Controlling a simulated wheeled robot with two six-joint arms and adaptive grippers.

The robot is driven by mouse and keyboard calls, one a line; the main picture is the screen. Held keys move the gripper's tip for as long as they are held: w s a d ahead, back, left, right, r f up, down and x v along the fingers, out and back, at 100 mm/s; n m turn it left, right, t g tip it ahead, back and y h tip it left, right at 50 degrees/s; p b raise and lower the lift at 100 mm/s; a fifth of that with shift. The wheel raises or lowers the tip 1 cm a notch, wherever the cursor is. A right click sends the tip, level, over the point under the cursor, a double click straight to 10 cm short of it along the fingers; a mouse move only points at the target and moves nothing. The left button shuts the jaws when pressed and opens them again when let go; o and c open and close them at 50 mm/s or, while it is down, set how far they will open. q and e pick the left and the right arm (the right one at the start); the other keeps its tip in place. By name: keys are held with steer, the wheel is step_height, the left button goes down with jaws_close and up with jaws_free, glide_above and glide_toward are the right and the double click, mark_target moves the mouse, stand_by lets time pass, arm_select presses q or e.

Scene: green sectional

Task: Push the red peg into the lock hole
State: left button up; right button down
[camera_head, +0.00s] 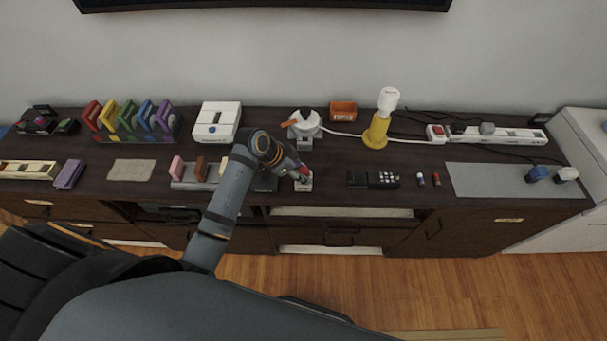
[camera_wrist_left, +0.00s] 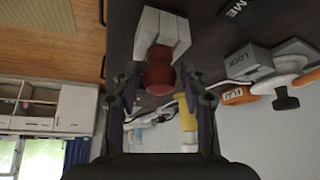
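The red peg (camera_head: 304,170) has a rounded red head and stands at a pale grey block (camera_head: 304,184) near the front edge of the cabinet top. In the left wrist view the peg (camera_wrist_left: 160,72) sticks out from the block (camera_wrist_left: 163,32) towards the camera. How deep it sits, and the hole itself, are hidden. My left gripper (camera_head: 296,172) is at the peg. In the wrist view its fingers (camera_wrist_left: 160,88) stand on both sides of the peg with gaps, so it looks open. A grey block marked LOCK (camera_wrist_left: 249,62) stands further back. My right gripper is not in view.
A white round item with an orange handle (camera_head: 304,124) stands behind the gripper, near an orange box (camera_head: 343,110) and a yellow lamp (camera_head: 377,131). A grey holder with coloured pieces (camera_head: 194,184) is to the left, a black keypad (camera_head: 373,180) to the right.

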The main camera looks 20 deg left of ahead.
arm_select(q)
steer(key=c, duration=0.6)
steer(key=shift+r, duration=0.25)
step_height(320, 180, up, 2)
steer(key=shift+w+r+b, duration=0.1)
steer(key=shift+r+b, duration=0.1)
steer(key=shift+b, duration=0.15)
steer(key=s+a+r+p, duration=0.1)
steer(key=s+a+r, duration=0.1)
steer(key=s+r, duration=0.1)
steer(key=s+a+r+p, duration=0.2)
steer(key=s+r, duration=0.1)
steer(key=s, duration=0.2)
steer(key=s+a+r+p, duration=0.2)
steer(key=s+r, duration=0.2)
steer(key=shift+s+r, duration=0.1)
steer(key=shift+s, duration=0.3)
